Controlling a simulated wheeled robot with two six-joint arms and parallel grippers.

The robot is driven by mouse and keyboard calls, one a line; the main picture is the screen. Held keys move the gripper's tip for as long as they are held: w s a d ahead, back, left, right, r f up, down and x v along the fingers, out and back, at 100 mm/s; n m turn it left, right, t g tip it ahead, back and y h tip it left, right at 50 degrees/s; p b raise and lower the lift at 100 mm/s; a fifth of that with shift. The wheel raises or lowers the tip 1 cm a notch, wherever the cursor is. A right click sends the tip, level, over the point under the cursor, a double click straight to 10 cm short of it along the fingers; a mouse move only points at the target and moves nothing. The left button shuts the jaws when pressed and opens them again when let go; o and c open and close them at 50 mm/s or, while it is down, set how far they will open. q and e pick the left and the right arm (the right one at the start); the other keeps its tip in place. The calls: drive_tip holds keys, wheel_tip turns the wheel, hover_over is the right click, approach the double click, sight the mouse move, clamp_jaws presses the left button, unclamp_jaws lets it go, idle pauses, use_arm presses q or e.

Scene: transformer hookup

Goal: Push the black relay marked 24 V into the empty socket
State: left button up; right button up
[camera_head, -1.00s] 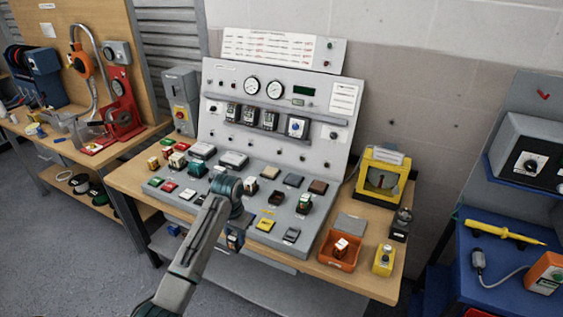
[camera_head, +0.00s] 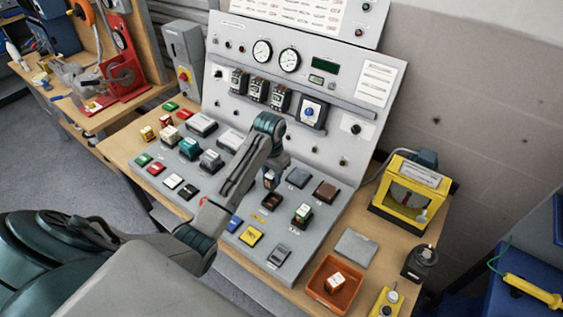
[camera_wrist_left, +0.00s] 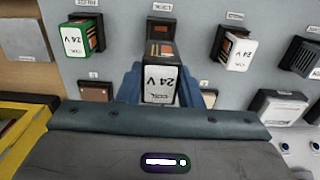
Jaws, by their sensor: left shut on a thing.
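My left gripper (camera_head: 270,176) is over the middle of the sloping grey panel, its blue fingers (camera_wrist_left: 157,84) on either side of a relay. It is shut on the black relay (camera_wrist_left: 158,84), whose white top reads 24 V and whose side shows copper-coloured parts. A dark socket (camera_wrist_left: 161,28) lies beyond the relay in the wrist view, roughly in line with it. Gripper and relay hide part of the socket, and I cannot tell whether relay and socket touch. My right gripper is not in view.
A green relay marked 24 V (camera_wrist_left: 76,40) and a white-topped relay (camera_wrist_left: 240,53) flank the held one. An orange bin (camera_head: 320,289) holds another relay. A yellow-framed device (camera_head: 410,190) stands right of the panel. A grey plate (camera_head: 355,246) lies on the bench.

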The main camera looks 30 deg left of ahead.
sight(271, 186)
use_arm(q)
drive_tip(key=shift+s+r, duration=0.2)
drive_tip(key=shift+s, duration=0.15)
drive_tip(key=shift+w+f, duration=0.15)
drive_tip(key=shift+f, duration=0.6)
drive_tip(key=shift+f+b, duration=0.5)
drive_tip(key=shift+f, duration=0.2)
drive_tip(key=shift+f+b, duration=0.45)
drive_tip(key=shift+f, duration=1.15)
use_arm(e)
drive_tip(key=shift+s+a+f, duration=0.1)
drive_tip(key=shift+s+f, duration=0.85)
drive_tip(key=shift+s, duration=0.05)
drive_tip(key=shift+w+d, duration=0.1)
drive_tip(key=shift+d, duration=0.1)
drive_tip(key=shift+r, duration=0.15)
